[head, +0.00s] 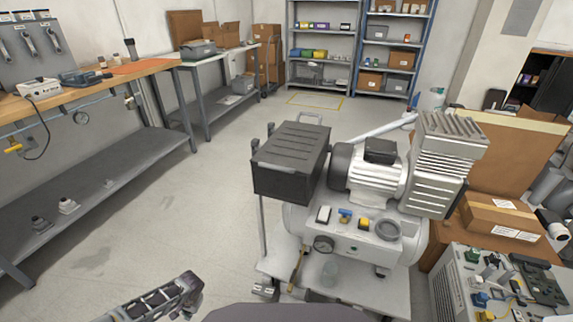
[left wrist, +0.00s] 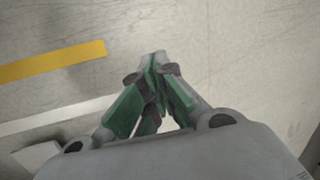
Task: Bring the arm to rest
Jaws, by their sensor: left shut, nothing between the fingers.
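My left gripper (left wrist: 154,62) is shut in the left wrist view. Its green-padded fingers meet at the tips with nothing between them, over bare grey floor. In the head view, part of my left arm (head: 158,302) shows at the bottom left, low over the floor and to the left of the compressor cart; the fingertips are hard to make out there. My right gripper is in neither view.
A compressor (head: 372,175) with a black box stands on a cart (head: 390,298) at centre right. A workbench (head: 130,72) with a grey lower shelf runs along the left. Cardboard boxes (head: 500,214) and an equipment case (head: 457,285) are at the right. The floor (head: 215,190) between bench and cart is clear.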

